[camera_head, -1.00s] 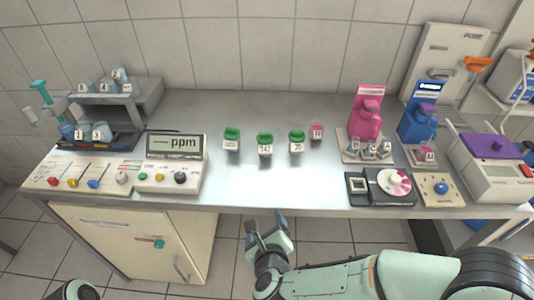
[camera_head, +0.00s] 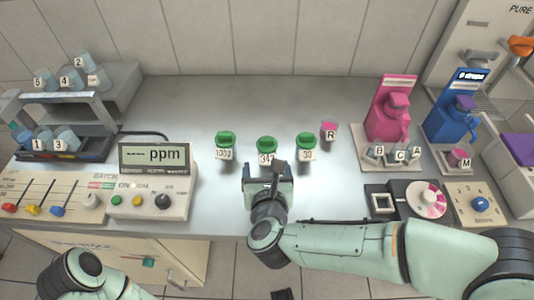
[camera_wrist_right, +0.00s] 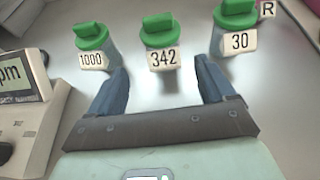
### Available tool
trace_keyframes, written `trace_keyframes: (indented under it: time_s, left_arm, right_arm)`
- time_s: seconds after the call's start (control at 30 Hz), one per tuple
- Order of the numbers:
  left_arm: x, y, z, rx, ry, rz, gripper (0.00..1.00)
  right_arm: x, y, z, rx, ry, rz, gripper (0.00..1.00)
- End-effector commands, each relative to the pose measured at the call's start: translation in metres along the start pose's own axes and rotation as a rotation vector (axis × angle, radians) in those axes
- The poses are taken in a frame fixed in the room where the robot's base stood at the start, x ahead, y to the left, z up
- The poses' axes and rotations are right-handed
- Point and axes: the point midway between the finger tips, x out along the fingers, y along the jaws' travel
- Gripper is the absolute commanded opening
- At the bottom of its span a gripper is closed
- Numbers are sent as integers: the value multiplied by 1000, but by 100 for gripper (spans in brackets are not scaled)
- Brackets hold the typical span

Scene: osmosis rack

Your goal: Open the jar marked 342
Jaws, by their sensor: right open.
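The jar marked 342 (camera_head: 266,149) stands upright on the bench with its green lid on. In the right wrist view the jar marked 342 (camera_wrist_right: 163,45) is the middle one of three green-lidded jars, ahead of my fingers. My right gripper (camera_head: 268,172) is open and empty, just in front of that jar and apart from it; it hides part of the jar's label in the head view. The two blue fingers of my right gripper (camera_wrist_right: 160,80) are spread wide. My left arm shows at the bottom left, but its gripper is out of view.
The jar marked 1000 (camera_head: 224,146) stands to the left and the jar marked 30 (camera_head: 306,146) to the right. A pink-topped jar marked R (camera_head: 329,131) is behind that. A ppm meter (camera_head: 155,180) stands left, and a pink dispenser (camera_head: 392,115) right. The bench behind the jars is clear.

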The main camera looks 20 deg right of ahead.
Motion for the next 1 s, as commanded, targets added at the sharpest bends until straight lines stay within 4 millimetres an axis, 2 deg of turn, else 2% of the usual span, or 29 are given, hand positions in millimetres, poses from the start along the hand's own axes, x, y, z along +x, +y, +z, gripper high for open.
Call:
trace_keyframes:
  time_s: [0.1, 0.33, 0.6, 0.9, 0.97, 1.0]
  left_arm:
    - [2, -1, -4, 0, 9, 0, 43]
    - [4, -1, -6, -1, 17, 0, 43]
    - [7, -3, -12, -2, 33, -1, 43]
    - [7, -3, -13, -3, 35, -1, 43]
    - [7, -3, -13, -2, 35, -1, 43]
    - [7, -3, -13, -2, 35, -1, 43]
  right_arm:
    - [18, 0, -1, 0, 2, 0, 83]
    - [34, -2, -3, 0, 3, -1, 83]
    - [72, -6, -7, 1, 2, 0, 83]
    - [77, -5, -6, 0, 0, 1, 83]
    - [77, -5, -6, 0, 0, 1, 67]
    - [77, -5, -6, 0, 0, 1, 54]
